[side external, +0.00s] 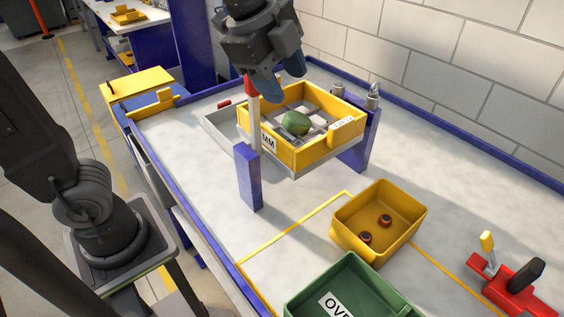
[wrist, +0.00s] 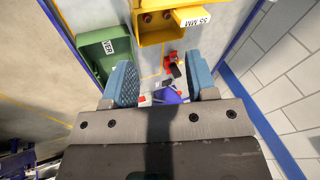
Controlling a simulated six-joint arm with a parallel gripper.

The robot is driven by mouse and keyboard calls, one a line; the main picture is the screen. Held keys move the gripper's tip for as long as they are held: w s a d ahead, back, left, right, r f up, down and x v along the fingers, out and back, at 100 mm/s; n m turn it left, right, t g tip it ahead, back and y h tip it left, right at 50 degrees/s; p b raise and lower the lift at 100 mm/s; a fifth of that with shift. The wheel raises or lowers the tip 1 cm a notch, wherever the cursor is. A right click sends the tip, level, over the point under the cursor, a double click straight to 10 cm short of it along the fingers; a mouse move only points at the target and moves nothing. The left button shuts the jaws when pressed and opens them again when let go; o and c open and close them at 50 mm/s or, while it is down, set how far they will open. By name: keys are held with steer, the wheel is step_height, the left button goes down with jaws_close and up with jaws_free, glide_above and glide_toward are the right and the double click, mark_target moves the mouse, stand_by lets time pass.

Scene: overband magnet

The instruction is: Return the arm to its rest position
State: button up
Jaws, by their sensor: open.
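My gripper (side external: 281,80) hangs over the left back side of the yellow screen box (side external: 284,161), its blue fingers pointing down. In the wrist view the gripper (wrist: 163,78) is open, with a wide gap between its blue pads and nothing held. A dark green rounded lump (side external: 296,123) lies inside the screen box on its grid, below and to the right of the fingers. The box sits on a grey frame with blue posts (side external: 248,178). Whether the fingers clear the box rim is hard to tell from this angle.
A yellow bin (side external: 348,238) with two dark red round parts stands in front of the screen. A green bin (side external: 333,281) and a red toggle clamp (side external: 508,292) are nearer the front. A brick wall (side external: 440,60) runs behind the table.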

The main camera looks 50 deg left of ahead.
steer(key=s+a+f+n, duration=0.4)
steer(key=s+n, duration=0.1)
steer(key=n, duration=0.2)
steer(key=s+a+f+n+t+y, duration=0.1)
steer(key=s+a+f+n, duration=0.2)
steer(key=s+n, duration=0.3)
steer(key=shift+s+a+f+n+y, duration=0.2)
steer(key=shift+a+f+n+y, duration=0.3)
steer(key=shift+n, duration=0.7)
